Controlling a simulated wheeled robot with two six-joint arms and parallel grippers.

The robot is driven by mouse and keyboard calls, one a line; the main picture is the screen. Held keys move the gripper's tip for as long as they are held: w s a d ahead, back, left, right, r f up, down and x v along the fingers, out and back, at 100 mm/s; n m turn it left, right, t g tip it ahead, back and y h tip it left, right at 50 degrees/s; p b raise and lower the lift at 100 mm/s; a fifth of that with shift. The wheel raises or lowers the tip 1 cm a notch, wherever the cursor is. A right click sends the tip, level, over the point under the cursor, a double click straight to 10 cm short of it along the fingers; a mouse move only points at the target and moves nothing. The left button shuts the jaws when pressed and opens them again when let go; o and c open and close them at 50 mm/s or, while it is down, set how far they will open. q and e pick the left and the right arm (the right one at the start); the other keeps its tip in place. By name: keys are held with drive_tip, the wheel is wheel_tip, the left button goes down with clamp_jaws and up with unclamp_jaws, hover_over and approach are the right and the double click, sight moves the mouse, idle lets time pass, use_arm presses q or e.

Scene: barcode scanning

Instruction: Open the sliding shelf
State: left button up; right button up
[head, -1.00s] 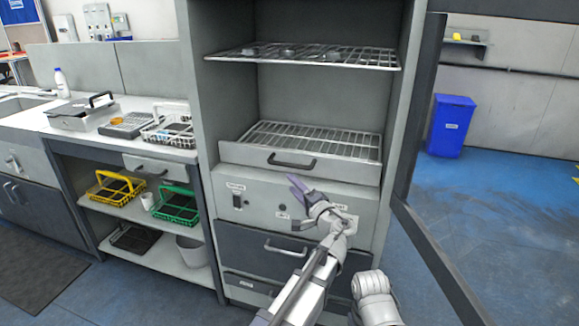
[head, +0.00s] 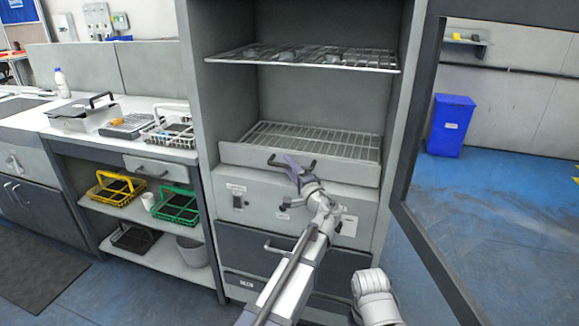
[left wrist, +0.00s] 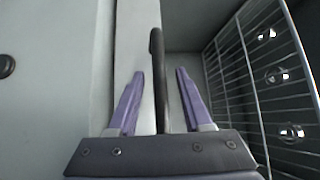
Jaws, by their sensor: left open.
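The sliding shelf is a wire rack (head: 330,142) low in the open grey cabinet, with a light grey front panel (head: 350,173) and a dark bar handle (head: 311,165). My left gripper (head: 291,160) is in front of this panel, covering the middle of the handle. In the left wrist view the handle (left wrist: 157,60) stands between the two purple fingers of my left gripper (left wrist: 155,85), which are open with gaps on both sides. The front panel looks flush with the cabinet front. My right gripper is not in view.
An upper wire shelf (head: 300,58) holds several small items. The cabinet's open door (head: 407,150) stands at the right. A drawer with a handle (head: 280,250) lies below. A counter with baskets (head: 168,132) is at the left, and a blue bin (head: 450,125) stands right.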

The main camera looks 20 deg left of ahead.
use_arm(q)
drive_tip(key=shift+a, duration=0.1)
drive_tip(key=shift+c, duration=0.4)
clamp_jaws()
idle(1.0)
